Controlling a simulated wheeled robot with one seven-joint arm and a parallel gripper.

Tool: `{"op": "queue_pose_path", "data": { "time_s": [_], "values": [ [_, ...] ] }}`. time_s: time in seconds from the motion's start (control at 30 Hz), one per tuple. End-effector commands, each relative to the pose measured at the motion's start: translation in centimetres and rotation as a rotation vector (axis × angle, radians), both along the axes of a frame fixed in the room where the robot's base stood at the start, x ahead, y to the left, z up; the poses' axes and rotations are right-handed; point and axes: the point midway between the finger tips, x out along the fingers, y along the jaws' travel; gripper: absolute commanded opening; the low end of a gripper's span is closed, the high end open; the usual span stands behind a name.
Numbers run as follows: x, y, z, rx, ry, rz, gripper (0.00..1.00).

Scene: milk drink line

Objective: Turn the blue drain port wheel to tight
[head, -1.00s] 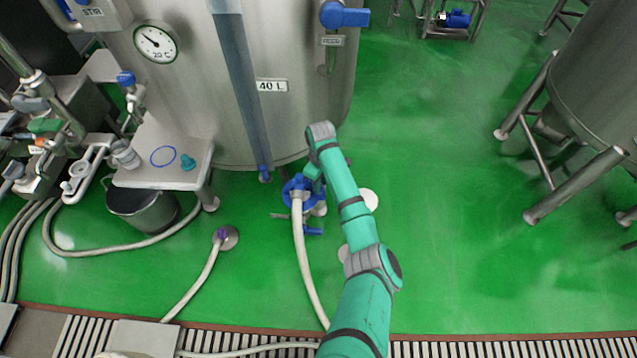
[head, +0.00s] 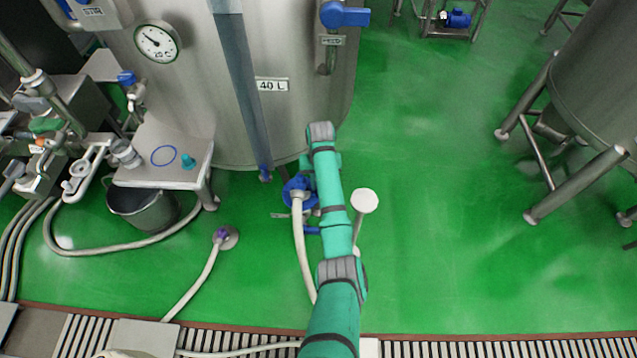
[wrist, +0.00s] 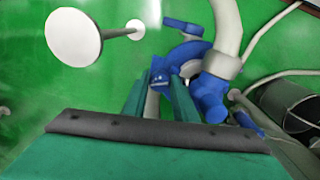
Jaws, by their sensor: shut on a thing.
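The blue drain port wheel (head: 292,190) sits low under the front of the steel tank, with a pale hose running down from it. My arm covers its right side in the head view. In the wrist view the blue wheel (wrist: 188,54) shows beyond my fingers, with a blue fitting and the hose beside it. My gripper (wrist: 162,82) has its teal fingers close together on a blue part of the wheel between the tips. The exact contact is partly hidden. I cannot read any tight mark on the wheel.
A white disc on a post (head: 365,201) stands just right of my arm and shows large in the wrist view. A small steel table (head: 150,178) and a bucket (head: 143,207) are at left. A drain grating runs along the front.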

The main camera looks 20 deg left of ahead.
Motion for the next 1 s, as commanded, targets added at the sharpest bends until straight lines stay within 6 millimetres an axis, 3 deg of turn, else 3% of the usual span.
{"op": "queue_pose_path", "data": {
  "time_s": [0.5,1.0],
  "values": [
    [-0.55,0.23,-0.36,-0.003,0.014,-0.314,0.03],
    [-0.51,0.21,-0.33,-0.003,0.013,-0.366,0.03]
  ]
}}
